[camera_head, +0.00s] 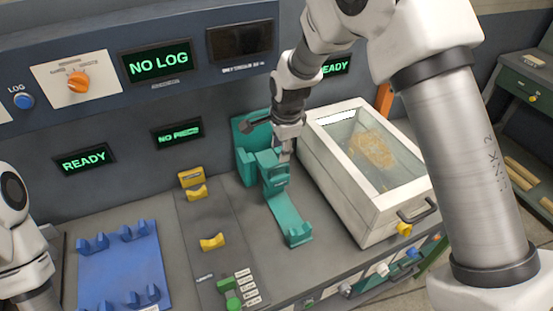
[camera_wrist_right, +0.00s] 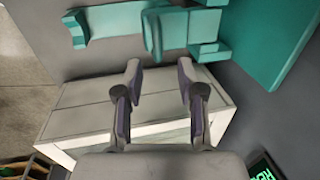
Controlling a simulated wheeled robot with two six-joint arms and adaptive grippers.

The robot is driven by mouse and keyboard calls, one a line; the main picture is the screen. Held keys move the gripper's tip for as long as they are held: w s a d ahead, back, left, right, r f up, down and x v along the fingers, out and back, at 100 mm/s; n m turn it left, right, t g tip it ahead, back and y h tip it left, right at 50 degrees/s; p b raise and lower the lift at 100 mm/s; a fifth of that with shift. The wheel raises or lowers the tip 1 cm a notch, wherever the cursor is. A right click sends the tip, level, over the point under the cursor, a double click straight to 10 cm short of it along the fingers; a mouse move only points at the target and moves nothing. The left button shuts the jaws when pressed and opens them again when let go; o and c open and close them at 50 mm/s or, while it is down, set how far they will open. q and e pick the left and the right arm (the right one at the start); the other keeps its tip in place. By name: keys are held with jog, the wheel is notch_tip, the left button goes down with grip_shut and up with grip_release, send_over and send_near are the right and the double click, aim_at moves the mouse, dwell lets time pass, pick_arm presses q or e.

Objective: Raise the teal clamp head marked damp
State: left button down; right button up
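The teal clamp (camera_head: 290,218) stands on the bench in the middle of the head view, with a long bed and a tall back plate. Its clamp head (camera_head: 273,178) is a teal block over the bed's far end. The clamp also shows in the right wrist view (camera_wrist_right: 105,22), across the top. I cannot read a "damp" mark on it. My right gripper (camera_head: 285,155) is just above and beside the clamp head, partly hidden by its own wrist. In the right wrist view its fingers (camera_wrist_right: 158,75) are apart with nothing between them. My left gripper is out of view.
A white box (camera_head: 335,180) with a clear top stands close right of the clamp. Yellow supports (camera_head: 212,242) and a blue cradle plate (camera_head: 125,262) lie to the left. The back panel has an orange knob (camera_head: 78,82) and a display reading NO LOG (camera_head: 158,64).

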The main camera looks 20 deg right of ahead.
aim_at(278, 166)
jog(key=f+b, duration=0.1)
jog(key=f, duration=0.1)
jog(key=f+b, duration=0.3)
jog(key=f, duration=0.1)
jog(key=shift+w+a+f+b, duration=0.1)
jog(key=shift+w+f+b, duration=0.15)
jog(key=shift+w+b, duration=0.1)
jog(key=shift+w+f, duration=0.15)
jog(key=shift+w, duration=0.1)
jog(key=shift+s+r, duration=0.1)
jog(key=shift+r, duration=0.1)
jog(key=shift+s+r, duration=0.15)
jog(key=shift+s, duration=0.1)
grip_shut()
